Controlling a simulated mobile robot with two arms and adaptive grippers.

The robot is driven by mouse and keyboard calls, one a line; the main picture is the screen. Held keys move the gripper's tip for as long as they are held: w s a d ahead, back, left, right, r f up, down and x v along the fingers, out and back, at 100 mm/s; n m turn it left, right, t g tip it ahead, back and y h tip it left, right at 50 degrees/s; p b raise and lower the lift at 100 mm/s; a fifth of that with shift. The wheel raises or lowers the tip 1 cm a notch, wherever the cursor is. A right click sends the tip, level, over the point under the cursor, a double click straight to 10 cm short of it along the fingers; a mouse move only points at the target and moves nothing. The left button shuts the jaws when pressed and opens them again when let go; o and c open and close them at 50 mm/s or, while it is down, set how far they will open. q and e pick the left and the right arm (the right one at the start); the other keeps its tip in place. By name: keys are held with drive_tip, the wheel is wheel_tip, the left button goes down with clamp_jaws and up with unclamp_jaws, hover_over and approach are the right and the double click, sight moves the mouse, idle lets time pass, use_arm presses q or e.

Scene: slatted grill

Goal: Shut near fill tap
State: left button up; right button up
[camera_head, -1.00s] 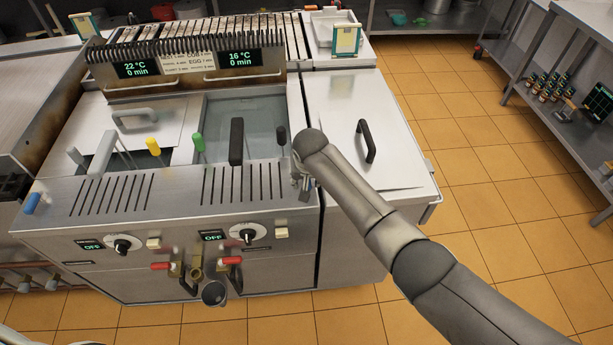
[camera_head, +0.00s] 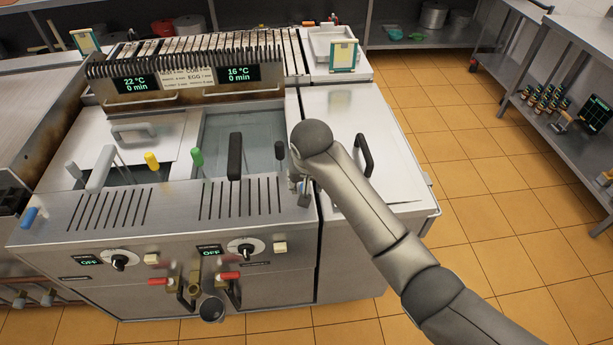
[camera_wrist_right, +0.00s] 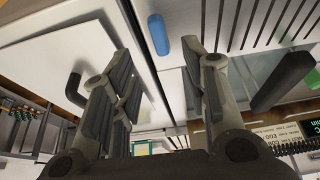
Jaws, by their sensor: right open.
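A blue tap handle (camera_wrist_right: 161,35) shows in the right wrist view, beside the slatted front panel and near a seam in the metal top. I take it for the near fill tap. In the head view, my right wrist and arm hide it. My right gripper (camera_wrist_right: 157,62) is open, with its two fingers spread. The blue handle shows in the gap between the fingertips, nearer the right finger; contact cannot be told. In the head view my right gripper (camera_head: 303,190) points down at the cooker's front right corner and is mostly covered. My left gripper is not in view.
Another blue handle (camera_head: 30,217) stands at the cooker's front left. A black handle (camera_head: 235,157) rises at the basin (camera_head: 262,130). A lid handle (camera_head: 363,155) stands right of my arm. Red-handled taps (camera_head: 229,276) sit low on the front. The tiled floor at right is clear.

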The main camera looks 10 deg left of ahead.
drive_tip(key=shift+v, duration=1.05)
